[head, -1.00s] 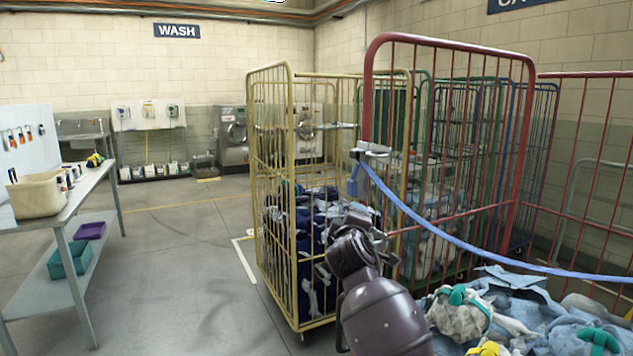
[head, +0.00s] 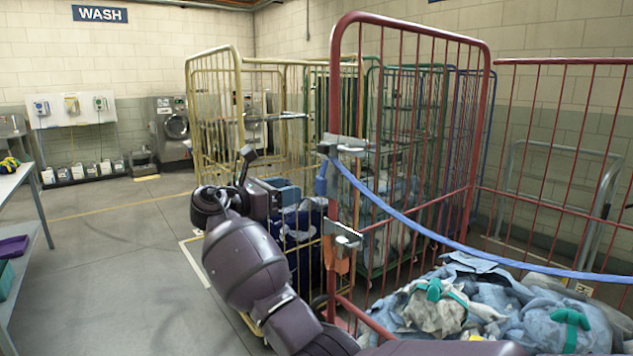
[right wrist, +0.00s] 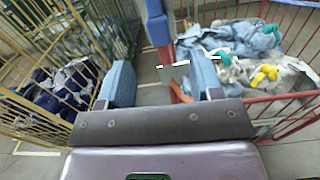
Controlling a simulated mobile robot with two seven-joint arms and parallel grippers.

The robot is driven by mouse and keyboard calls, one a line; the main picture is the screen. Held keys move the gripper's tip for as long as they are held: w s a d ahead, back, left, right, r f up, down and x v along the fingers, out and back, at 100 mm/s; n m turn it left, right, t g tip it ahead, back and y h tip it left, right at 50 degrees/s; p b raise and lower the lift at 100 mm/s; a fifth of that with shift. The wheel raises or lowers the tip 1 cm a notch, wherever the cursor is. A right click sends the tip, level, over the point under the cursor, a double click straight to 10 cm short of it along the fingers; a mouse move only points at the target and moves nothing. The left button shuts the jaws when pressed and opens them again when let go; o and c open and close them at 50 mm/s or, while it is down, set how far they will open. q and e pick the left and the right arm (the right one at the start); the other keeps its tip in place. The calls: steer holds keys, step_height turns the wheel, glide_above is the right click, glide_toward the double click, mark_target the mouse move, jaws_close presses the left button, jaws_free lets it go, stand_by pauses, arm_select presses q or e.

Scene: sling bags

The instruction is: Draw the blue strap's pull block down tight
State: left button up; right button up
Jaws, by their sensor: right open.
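The blue strap (head: 440,238) runs from a grey metal buckle (head: 345,147) on the red cage's near post and sags across the cage's open front to the right. A short blue block (head: 322,180) hangs just below the buckle, against the post; it looks like the pull block. In the right wrist view blue material (right wrist: 158,30) shows at the top, ahead of the fingers. My right gripper (head: 286,190) is left of the post and slightly below the block, apart from it. In the right wrist view its blue-padded fingers (right wrist: 162,84) are apart with nothing held. My left gripper is out of view.
The red cage (head: 480,150) holds blue and grey laundry (head: 470,300). A lower metal bracket with an orange tab (head: 342,264) is on the same post. A yellow cage (head: 215,130) stands close behind my right gripper. Open floor (head: 120,260) lies to the left.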

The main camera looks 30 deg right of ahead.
mark_target(318, 182)
steer(key=d, duration=0.7)
steer(key=w+d, duration=0.1)
steer(key=d, duration=0.2)
steer(key=shift+w+d+f, duration=0.1)
steer(key=shift+d, duration=0.25)
jaws_close()
